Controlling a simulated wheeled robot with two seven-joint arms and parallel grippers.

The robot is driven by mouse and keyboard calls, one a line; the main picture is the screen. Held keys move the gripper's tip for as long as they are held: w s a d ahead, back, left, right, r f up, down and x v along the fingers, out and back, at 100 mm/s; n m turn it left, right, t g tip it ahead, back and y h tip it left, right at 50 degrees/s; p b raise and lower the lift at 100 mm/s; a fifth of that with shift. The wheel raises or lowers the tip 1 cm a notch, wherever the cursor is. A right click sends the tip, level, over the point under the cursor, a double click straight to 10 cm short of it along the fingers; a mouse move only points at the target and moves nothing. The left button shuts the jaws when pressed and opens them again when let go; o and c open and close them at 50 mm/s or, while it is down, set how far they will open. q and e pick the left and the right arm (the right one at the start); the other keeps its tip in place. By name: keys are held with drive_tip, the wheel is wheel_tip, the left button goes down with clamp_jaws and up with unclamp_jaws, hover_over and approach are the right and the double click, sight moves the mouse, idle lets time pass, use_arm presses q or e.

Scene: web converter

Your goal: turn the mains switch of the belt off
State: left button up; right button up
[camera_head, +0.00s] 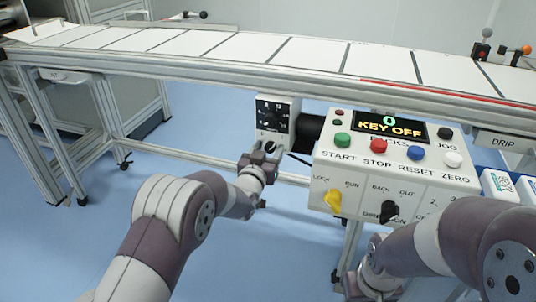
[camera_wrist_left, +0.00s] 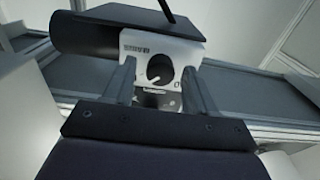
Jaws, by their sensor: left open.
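The belt's drive box (camera_head: 277,118) is a small pale housing under the conveyor, with a black scale dial on its front. In the left wrist view, a pale face of this box (camera_wrist_left: 185,53) carries a dark round switch (camera_wrist_left: 160,72) with a light pointer mark. My left gripper (camera_head: 264,156) is at the box's lower end, partly covering it in the head view. In the left wrist view its two fingers (camera_wrist_left: 158,90) stand open on either side of the switch; contact cannot be told. My right gripper (camera_head: 362,284) is low, largely hidden by its arm.
A control panel (camera_head: 372,150) right of the box shows "KEY OFF", with coloured buttons, a yellow key knob (camera_head: 334,199) and a black knob (camera_head: 390,210). The conveyor (camera_head: 230,48) runs above. A black motor cylinder (camera_wrist_left: 85,32) adjoins the box. Blue floor is clear at left.

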use_arm(q)
drive_tip(key=shift+w, duration=0.1)
clamp_jaws()
drive_tip(key=shift+n, duration=0.3)
drive_tip(key=n, duration=0.3)
drive_tip(key=shift+n+p, duration=0.3)
drive_tip(key=shift+p, duration=0.1)
drive_tip(key=n, duration=0.4)
drive_tip(key=shift+n+p, duration=0.3)
drive_tip(key=shift+p, duration=0.05)
drive_tip(key=n, duration=0.4)
drive_tip(key=shift+a+f+n+p, duration=0.1)
drive_tip(key=shift+n+p, duration=0.5)
drive_tip(key=shift+n, duration=1.9)
drive_tip(key=shift+f, duration=0.1)
